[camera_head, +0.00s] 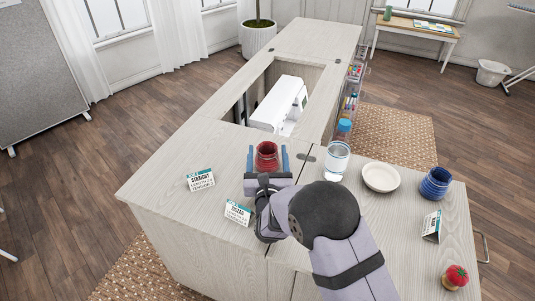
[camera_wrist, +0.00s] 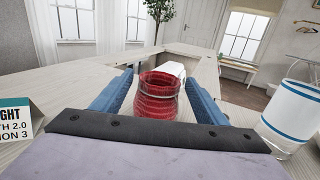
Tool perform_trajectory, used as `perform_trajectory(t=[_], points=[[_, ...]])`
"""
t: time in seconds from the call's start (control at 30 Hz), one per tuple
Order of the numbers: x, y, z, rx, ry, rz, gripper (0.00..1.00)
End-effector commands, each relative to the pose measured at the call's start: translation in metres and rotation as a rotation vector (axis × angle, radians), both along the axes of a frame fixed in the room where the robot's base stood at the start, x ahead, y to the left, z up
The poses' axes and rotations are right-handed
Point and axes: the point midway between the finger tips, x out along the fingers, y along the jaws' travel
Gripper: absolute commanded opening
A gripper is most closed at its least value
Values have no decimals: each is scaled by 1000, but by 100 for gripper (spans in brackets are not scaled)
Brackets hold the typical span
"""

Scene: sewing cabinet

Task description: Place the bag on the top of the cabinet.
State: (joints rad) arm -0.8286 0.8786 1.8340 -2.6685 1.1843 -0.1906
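I can make out no bag in either view. The cabinet (camera_head: 160,178) has a pale wood top with an opening in it. My gripper (camera_head: 267,155) is low over the cabinet top, its two blue fingers apart. A red ribbed jar or spool (camera_head: 267,153) stands upright between the fingers. In the wrist view, the red jar (camera_wrist: 161,95) is between the fingertips, with gaps showing beside it, so my gripper (camera_wrist: 160,90) looks open. My gripper's dark palm hides the jar's lower front.
A white sewing machine (camera_head: 280,105) sits in the opening beyond. Right of my gripper are a clear cup (camera_head: 337,161), a cream bowl (camera_head: 381,177), a blue spool (camera_head: 435,184) and a strawberry pincushion (camera_head: 455,277). Small cards (camera_head: 200,180) stand at left. The front-left top is mostly clear.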

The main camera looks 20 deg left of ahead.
Motion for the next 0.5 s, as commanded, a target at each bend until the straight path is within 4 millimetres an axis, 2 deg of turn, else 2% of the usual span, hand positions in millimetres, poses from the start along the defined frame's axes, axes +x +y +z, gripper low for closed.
perform_trajectory(t=[0.27,0.5], points=[[0,0,5,0,0,0,67],[-23,-9,3,0,1,1,67]])
